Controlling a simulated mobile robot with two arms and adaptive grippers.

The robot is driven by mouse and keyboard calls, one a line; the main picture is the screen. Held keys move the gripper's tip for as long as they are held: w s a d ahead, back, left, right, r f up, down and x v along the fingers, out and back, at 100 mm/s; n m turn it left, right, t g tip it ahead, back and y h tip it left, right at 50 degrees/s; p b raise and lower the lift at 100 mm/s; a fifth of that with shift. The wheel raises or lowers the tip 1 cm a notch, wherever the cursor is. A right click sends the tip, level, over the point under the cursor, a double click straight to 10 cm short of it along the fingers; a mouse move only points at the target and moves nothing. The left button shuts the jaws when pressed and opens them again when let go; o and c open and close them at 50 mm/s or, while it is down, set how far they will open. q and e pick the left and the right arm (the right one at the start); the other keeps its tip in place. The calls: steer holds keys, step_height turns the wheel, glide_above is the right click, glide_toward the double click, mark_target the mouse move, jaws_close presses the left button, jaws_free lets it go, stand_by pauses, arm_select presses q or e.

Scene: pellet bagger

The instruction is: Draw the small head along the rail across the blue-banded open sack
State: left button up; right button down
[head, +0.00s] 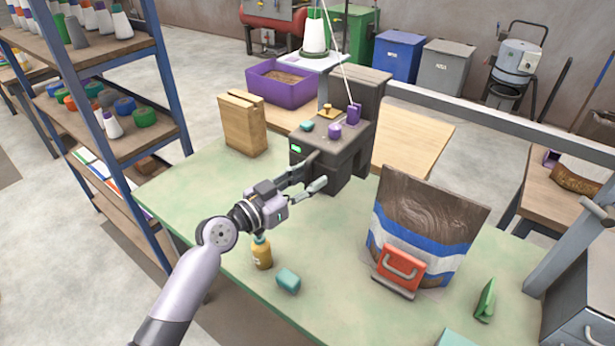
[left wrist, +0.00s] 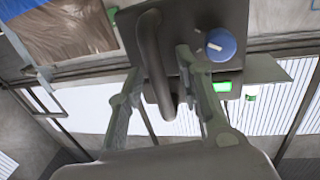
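The small head (head: 345,150) is a dark grey machine with purple and teal knobs and a green-lit display. My left gripper (head: 309,182) is at its front, fingers apart. In the left wrist view, the head's dark curved handle (left wrist: 157,62) shows between the open fingers; I cannot tell whether they touch it. The brown sack (head: 425,215) with a blue and white band stands open to the right of the head, and part of it shows in the left wrist view (left wrist: 75,35). A grey rail (head: 470,115) runs behind the table. My right gripper is not in view.
A red clamp-like piece with a handle (head: 399,270) sits at the sack's front. A wooden block (head: 242,124) and a purple bin (head: 283,84) stand left.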

arm_select(q)
steer(key=shift+c, duration=0.4)
jaws_close()
stand_by(0.4)
